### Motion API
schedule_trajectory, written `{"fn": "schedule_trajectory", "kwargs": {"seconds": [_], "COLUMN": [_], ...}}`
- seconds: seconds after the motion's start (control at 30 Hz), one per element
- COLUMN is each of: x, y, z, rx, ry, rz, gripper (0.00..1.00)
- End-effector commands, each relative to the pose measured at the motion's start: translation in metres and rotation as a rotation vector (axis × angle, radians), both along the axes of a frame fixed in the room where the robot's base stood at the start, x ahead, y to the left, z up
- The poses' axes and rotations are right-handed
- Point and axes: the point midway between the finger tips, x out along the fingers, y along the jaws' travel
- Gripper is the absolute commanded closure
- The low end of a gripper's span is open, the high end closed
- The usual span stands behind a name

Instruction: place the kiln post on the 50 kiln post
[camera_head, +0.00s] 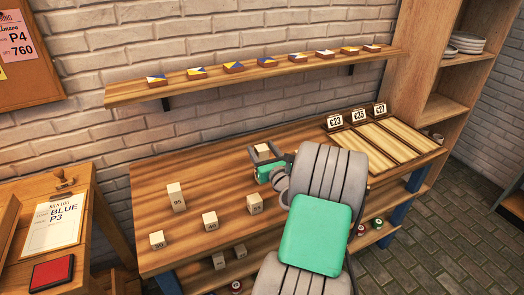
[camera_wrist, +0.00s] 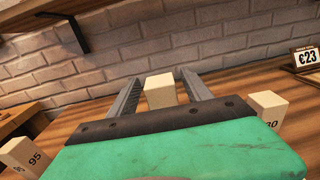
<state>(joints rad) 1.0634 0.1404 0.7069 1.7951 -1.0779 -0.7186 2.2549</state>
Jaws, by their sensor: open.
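My gripper (camera_head: 266,158) is open over the back of the workbench. A pale wooden block-shaped kiln post (camera_head: 263,150) shows between its fingers, and also in the wrist view (camera_wrist: 160,91). I cannot tell whether the fingers touch it or what it stands on; its lower part is hidden. Other kiln posts stand left of my arm: a taller one marked 95 (camera_head: 176,198), one marked 40 (camera_head: 210,221), one that seems marked 30 (camera_head: 157,240), and one (camera_head: 255,204) whose number is hard to read. I cannot make out a post marked 50.
A shelf with several painted tiles (camera_head: 235,68) hangs above the bench (camera_head: 230,165). Price cards (camera_head: 358,115) and pale boards (camera_head: 375,143) lie at the right. In the wrist view, another post (camera_wrist: 268,110) stands right of the gripper. The bench's left back is clear.

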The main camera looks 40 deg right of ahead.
Motion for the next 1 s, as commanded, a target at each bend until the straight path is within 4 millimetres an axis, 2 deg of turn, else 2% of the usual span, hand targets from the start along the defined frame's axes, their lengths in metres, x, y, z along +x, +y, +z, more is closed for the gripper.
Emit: {"fn": "schedule_trajectory", "kwargs": {"seconds": [0.3, 0.5, 1.0], "x": [-0.073, -0.106, -0.111], "y": [0.023, 0.036, 0.039], "z": [-0.004, -0.003, -0.002], "rx": [0.005, 0.003, 0.003], "ry": [0.002, 0.002, 0.001], "rz": [-0.009, -0.006, -0.001], "gripper": [0.42, 0.42, 0.42]}}
